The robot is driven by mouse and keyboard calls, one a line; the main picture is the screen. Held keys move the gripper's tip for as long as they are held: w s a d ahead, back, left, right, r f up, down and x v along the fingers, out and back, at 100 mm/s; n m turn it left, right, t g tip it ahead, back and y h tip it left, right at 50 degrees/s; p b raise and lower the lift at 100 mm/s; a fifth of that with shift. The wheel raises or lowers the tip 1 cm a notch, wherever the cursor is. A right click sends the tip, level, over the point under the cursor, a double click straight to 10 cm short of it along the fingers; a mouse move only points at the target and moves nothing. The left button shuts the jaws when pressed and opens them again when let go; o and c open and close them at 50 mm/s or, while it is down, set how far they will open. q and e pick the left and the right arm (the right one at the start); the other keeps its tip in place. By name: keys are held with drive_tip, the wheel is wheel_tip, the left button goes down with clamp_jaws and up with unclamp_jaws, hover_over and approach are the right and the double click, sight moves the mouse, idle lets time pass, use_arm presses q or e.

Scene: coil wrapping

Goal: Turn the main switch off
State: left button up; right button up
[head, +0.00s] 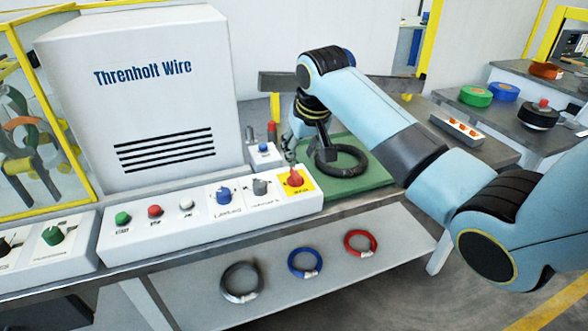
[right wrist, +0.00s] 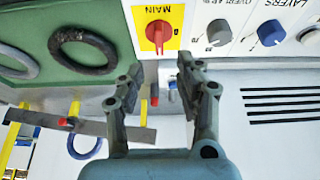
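The main switch (head: 296,179) is a red rotary knob on a yellow plate at the right end of the white control panel (head: 205,222). In the right wrist view, the main switch (right wrist: 158,31) is at the top centre, its plate marked MAIN. My right gripper (head: 291,157) is just above and behind the knob in the head view. In the right wrist view, my right gripper (right wrist: 160,68) is open, its fingers apart with nothing between them; the knob shows beyond the fingertips, and I see no contact. My left gripper is out of view.
A grey selector (head: 261,187), a blue selector (head: 223,195) and several push buttons line the panel left of the switch. A black coil (head: 342,160) lies on a green mat (head: 375,175) to the right. The Threnholt Wire cabinet (head: 140,100) stands behind.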

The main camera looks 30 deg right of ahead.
sight(296, 172)
drive_tip(key=b+x, duration=0.1)
drive_tip(key=x, duration=0.7)
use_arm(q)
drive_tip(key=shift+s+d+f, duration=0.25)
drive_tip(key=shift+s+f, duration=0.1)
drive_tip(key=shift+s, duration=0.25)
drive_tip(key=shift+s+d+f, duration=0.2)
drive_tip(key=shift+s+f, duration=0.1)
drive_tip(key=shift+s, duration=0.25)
use_arm(e)
drive_tip(key=shift+f, duration=0.1)
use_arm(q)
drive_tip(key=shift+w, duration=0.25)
use_arm(e)
drive_tip(key=shift+c, duration=0.4)
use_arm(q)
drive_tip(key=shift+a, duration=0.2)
use_arm(e)
clamp_jaws()
